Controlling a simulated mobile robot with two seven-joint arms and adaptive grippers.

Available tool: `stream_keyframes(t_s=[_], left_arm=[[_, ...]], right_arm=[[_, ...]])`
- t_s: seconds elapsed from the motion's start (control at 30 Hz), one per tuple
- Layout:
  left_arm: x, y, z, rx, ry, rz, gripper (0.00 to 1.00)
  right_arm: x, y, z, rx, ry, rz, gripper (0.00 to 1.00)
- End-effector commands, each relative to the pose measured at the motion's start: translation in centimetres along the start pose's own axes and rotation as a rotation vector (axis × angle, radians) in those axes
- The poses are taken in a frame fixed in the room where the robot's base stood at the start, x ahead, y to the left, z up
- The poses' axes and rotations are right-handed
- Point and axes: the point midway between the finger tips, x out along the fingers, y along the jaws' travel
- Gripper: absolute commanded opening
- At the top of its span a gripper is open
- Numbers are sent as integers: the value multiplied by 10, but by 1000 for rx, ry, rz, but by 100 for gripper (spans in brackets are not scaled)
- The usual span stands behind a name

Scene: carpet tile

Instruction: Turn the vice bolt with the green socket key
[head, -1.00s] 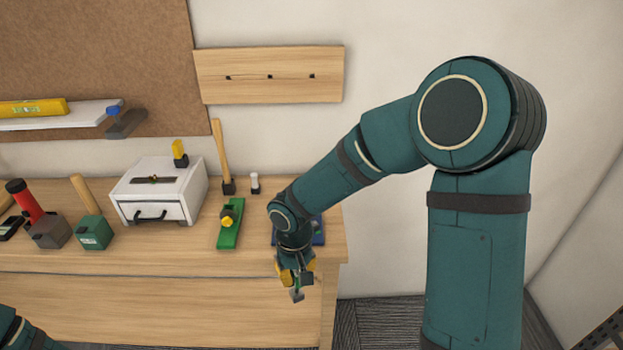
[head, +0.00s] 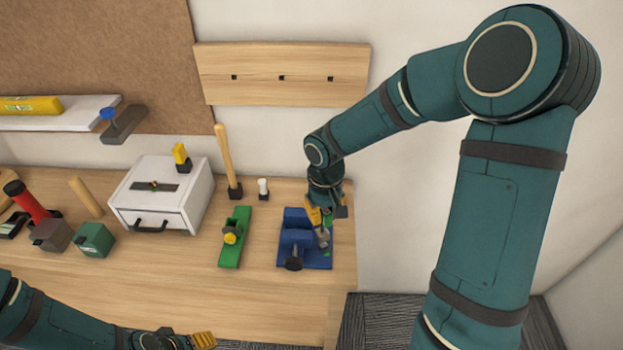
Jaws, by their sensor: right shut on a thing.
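The blue vice (head: 292,237) stands near the right end of the workbench. A dark round-headed bolt (head: 293,264) sticks out at its front. My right gripper (head: 322,216) is over the right part of the vice and is shut on the green socket key (head: 328,219). Only a little green shows between the yellow fingers, with a grey end (head: 323,238) pointing down at the vice. I cannot tell whether this end touches it. My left gripper (head: 202,340) is low at the bottom edge, away from the vice; its jaw opening is unclear.
A green block with a yellow knob (head: 234,238) lies left of the vice. Behind are a small white-topped item (head: 263,189) and an upright wooden handle (head: 225,160). A white drawer box (head: 163,193) stands further left. The wood bench front is clear.

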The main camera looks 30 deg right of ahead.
Motion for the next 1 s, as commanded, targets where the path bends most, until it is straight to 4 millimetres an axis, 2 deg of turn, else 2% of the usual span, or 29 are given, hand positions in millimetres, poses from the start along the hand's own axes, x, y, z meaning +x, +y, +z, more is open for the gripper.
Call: stream_keyframes(t_s=[0.13, 0.6, 1.0], left_arm=[[-5, 2, -2, -2, 4, -1, 56], [-1, 0, -1, -1, 3, -1, 56], [13, -5, 5, 2, -9, 0, 56]], right_arm=[[-7, 8, 1, 3, 0, 1, 0], [-6, 8, 2, 1, 2, 2, 0], [12, 8, 3, 2, 0, 2, 0]])
